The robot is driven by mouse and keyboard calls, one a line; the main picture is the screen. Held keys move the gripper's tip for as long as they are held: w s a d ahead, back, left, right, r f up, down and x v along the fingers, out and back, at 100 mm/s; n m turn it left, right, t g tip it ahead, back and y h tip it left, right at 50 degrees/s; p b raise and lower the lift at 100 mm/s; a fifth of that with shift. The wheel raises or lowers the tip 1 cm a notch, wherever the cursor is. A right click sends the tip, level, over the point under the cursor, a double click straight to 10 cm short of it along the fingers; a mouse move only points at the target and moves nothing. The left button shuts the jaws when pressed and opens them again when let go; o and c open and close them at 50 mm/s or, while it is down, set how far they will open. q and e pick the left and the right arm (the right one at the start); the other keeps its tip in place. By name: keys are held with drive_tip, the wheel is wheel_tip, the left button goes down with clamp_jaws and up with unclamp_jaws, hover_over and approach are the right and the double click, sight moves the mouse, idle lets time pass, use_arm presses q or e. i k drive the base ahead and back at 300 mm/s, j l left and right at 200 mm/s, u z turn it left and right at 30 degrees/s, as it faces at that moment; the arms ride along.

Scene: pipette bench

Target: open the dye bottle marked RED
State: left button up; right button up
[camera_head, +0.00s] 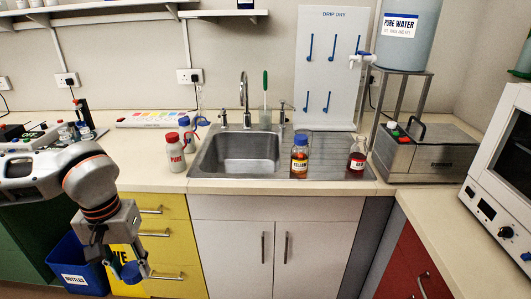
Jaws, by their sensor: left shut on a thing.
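The dye bottle marked RED (356,162) stands upright on the right part of the sink's draining area. It holds dark red liquid. Its neck looks clear, and I see no blue cap on it like the one on the neighbouring bottle. My left gripper (133,271) is low at the left, in front of the yellow drawers and far from the bottle. It is shut on a small round blue thing (131,273) that looks like a cap. My right gripper is not in view.
A bottle marked YELLOW (299,160) with a blue cap stands left of the RED one. The sink (235,155) is in the middle. A white bottle with a red cap (174,155) stands left of it. A blue bin (75,272) is below left. A metal machine (425,157) is at right.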

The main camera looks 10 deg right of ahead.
sight(358, 152)
drive_tip(key=z, duration=0.4)
drive_tip(key=i+j+z, duration=0.1)
drive_tip(key=z, duration=0.3)
drive_tip(key=j+z, duration=0.15)
drive_tip(key=z, duration=0.2)
drive_tip(key=j+z, duration=0.8)
drive_tip(key=j, duration=0.8)
